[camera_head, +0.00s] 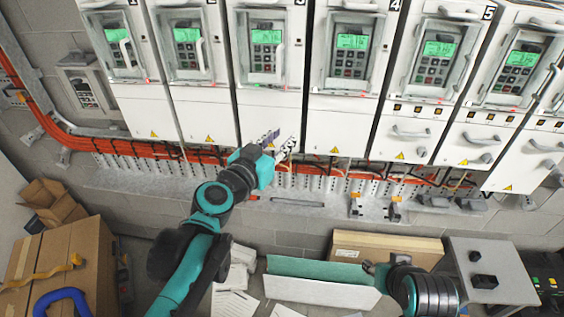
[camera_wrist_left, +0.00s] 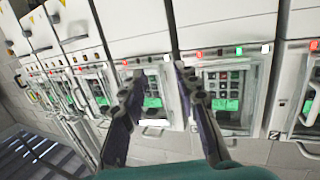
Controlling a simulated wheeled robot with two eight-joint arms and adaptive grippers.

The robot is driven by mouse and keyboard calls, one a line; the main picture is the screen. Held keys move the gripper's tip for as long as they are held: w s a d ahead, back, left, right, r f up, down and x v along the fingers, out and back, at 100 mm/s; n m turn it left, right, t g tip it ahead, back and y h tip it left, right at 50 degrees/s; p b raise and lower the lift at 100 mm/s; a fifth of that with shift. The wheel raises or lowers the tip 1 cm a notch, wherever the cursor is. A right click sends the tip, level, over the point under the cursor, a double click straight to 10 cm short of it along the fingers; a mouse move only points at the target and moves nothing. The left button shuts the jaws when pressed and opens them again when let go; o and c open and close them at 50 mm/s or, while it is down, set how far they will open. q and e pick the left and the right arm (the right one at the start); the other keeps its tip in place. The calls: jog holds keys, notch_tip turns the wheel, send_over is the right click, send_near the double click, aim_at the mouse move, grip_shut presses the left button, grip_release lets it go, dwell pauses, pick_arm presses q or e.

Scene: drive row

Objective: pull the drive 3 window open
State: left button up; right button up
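The drive 3 window (camera_head: 264,20) is a clear, framed cover on the third white cabinet, with a green display and keypad behind it. It looks closed, with a pale upright handle (camera_head: 280,65) at its right edge. My left gripper (camera_head: 277,144) is open and empty, below the window at the cabinet's lower edge. In the left wrist view, upside down, my left gripper's dark fingers (camera_wrist_left: 158,112) stand apart, and what looks like the drive 3 window (camera_wrist_left: 228,132) is right of them. My right gripper (camera_head: 372,268) is small and partly hidden, low at the right.
Similar windows stand close on both sides, including drive 2 (camera_head: 187,50) and drive 4 (camera_head: 350,55). Orange cables (camera_head: 120,147) and a perforated metal rail (camera_head: 310,185) run below the cabinets. Cardboard boxes (camera_head: 85,250) are at lower left, and a grey box (camera_head: 490,265) at lower right.

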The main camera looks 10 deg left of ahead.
pick_arm(q)
jog(key=f, duration=0.1)
jog(key=f+b, duration=0.1)
jog(key=shift+s+d+f, duration=0.2)
jog(key=shift+s+f, duration=0.2)
jog(key=shift+c, duration=0.4)
